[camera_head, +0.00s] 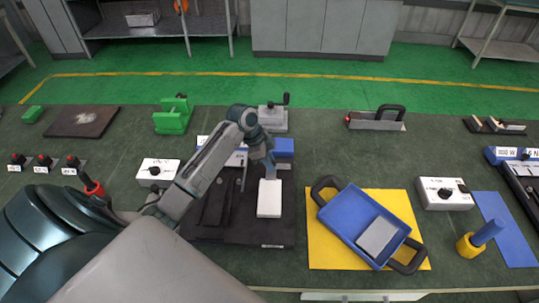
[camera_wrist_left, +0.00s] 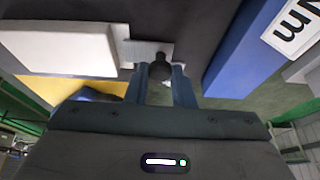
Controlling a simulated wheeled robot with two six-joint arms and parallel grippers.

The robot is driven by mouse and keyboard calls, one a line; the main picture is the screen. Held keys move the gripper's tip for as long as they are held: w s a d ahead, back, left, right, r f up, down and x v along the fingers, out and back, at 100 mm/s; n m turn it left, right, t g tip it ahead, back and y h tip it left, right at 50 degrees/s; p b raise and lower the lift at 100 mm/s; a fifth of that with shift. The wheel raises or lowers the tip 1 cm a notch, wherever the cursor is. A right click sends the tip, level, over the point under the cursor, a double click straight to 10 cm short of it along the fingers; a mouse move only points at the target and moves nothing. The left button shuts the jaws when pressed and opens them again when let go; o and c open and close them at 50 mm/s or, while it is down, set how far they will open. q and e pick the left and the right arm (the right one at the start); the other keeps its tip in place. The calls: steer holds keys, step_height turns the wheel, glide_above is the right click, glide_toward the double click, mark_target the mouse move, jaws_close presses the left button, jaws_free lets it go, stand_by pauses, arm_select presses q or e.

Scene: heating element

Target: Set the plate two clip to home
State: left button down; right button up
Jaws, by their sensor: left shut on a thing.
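My left gripper (camera_head: 269,170) reaches over the dark plate (camera_head: 272,234) in the middle of the bench, just behind a white block (camera_head: 270,199). In the left wrist view its fingers (camera_wrist_left: 162,84) are shut on a black round knob (camera_wrist_left: 160,67). The knob sits at a small grey metal piece (camera_wrist_left: 150,48) beside the white block (camera_wrist_left: 58,48). I take this knob to be part of the clip; its lower part is hidden by the fingers. In the head view the arm and gripper hide the knob. My right gripper is not in view.
A blue block (camera_head: 284,147) stands just behind the gripper, with a grey crank device (camera_head: 273,118) beyond. A blue tray (camera_head: 351,221) lies on a yellow mat (camera_head: 322,255) to the right. A white knob box (camera_head: 158,172) is left. Bare bench shows behind the tray.

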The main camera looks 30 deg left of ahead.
arm_select(q)
steer(key=shift+s+d+f, duration=0.1)
steer(key=shift+s+d, duration=0.2)
steer(key=shift+s, duration=0.1)
steer(key=shift+a+f, duration=0.1)
steer(key=c, duration=1.3)
jaws_free()
steer(key=shift+o, duration=0.2)
steer(key=shift+s, duration=0.1)
steer(key=shift+r, duration=0.25)
steer(key=shift+a+r, duration=0.2)
steer(key=shift+r, duration=0.1)
steer(key=b+v, duration=0.3)
steer(key=v, duration=0.7)
steer(key=shift+d, duration=0.25)
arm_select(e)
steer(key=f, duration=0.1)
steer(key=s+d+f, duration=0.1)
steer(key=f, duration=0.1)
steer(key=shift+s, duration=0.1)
